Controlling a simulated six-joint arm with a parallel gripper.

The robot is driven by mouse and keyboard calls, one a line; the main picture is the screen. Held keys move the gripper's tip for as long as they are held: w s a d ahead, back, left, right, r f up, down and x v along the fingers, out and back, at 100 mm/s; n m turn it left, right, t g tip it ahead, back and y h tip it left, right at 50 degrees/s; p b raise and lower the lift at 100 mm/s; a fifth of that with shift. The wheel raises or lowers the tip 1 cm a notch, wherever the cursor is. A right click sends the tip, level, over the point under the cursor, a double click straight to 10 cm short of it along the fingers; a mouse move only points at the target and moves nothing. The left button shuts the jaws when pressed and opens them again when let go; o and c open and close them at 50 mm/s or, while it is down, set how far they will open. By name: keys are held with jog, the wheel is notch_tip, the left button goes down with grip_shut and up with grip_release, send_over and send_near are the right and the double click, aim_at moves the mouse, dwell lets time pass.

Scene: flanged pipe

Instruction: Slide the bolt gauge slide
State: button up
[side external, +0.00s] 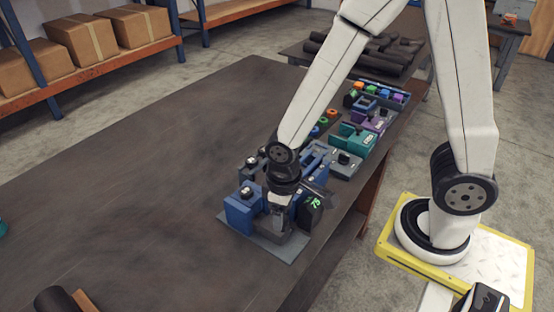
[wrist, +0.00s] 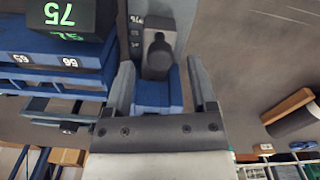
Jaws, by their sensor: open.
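The bolt gauge appears to be the blue fixture (side external: 241,212) on a grey base plate (side external: 284,251) near the table's front edge. A black block (side external: 311,213) with green digits stands at its right; in the wrist view this block (wrist: 66,17) reads 75. My gripper (side external: 281,212) is low over the fixture, pointing down. In the wrist view my gripper (wrist: 161,75) is open, its fingers on either side of a blue piece (wrist: 158,97) with a dark knob-like part (wrist: 157,55) beyond it. I cannot tell whether this piece is the slide, or whether the fingers touch it.
Other fixtures stand along the table's right side, including a teal one (side external: 350,136) and a purple one (side external: 372,119). Blue stepped parts (wrist: 40,62) with white numbers lie left of my fingers in the wrist view. The left of the table (side external: 130,190) is mostly clear.

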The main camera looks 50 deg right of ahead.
jog(key=shift+f, duration=0.9)
grip_shut()
dwell(0.9)
